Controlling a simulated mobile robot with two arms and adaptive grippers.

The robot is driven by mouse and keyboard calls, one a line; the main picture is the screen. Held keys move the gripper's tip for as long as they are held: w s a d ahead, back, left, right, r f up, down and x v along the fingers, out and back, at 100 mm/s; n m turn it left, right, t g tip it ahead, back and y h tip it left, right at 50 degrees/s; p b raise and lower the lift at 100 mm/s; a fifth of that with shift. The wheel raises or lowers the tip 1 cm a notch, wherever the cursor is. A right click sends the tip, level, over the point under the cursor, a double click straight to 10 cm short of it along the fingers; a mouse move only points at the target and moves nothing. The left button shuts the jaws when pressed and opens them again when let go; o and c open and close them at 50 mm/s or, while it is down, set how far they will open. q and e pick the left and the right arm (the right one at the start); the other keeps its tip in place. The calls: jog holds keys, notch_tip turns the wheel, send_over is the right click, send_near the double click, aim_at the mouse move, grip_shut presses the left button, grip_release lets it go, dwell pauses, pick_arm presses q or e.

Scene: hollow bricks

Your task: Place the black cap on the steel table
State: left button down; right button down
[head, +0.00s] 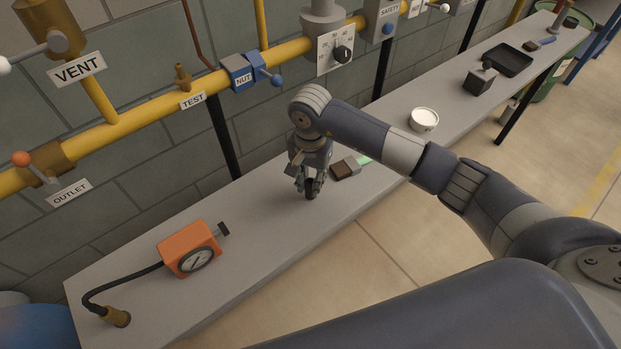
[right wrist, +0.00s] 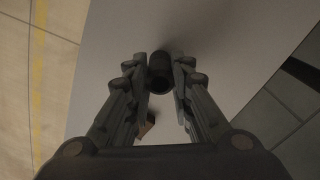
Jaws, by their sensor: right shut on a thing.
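The black cap (head: 311,189) is a small dark cylinder held between the fingertips of my right gripper (head: 308,186), low over the middle of the grey steel table (head: 255,225). I cannot tell whether its underside touches the table top. In the right wrist view the cap (right wrist: 159,70) sits between the two fingertips of the right gripper (right wrist: 160,76), with the table top (right wrist: 220,40) behind it. My left gripper is not in view.
An orange gauge box (head: 190,248) with a black hose lies left on the table. A brush (head: 345,168) lies close right of the gripper. A white bowl (head: 424,119), a dark block (head: 480,79) and a black tray (head: 508,60) stand farther right. Yellow pipes (head: 140,115) run along the wall.

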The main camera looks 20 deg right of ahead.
aim_at(310, 181)
jog(key=shift+f, duration=0.2)
jog(key=c, duration=1.4)
grip_release()
jog(key=shift+r, duration=0.1)
jog(key=shift+r, duration=0.35)
notch_tip(310, 181, up, 12)
jog(key=b, duration=0.3)
jog(key=shift+f, duration=0.2)
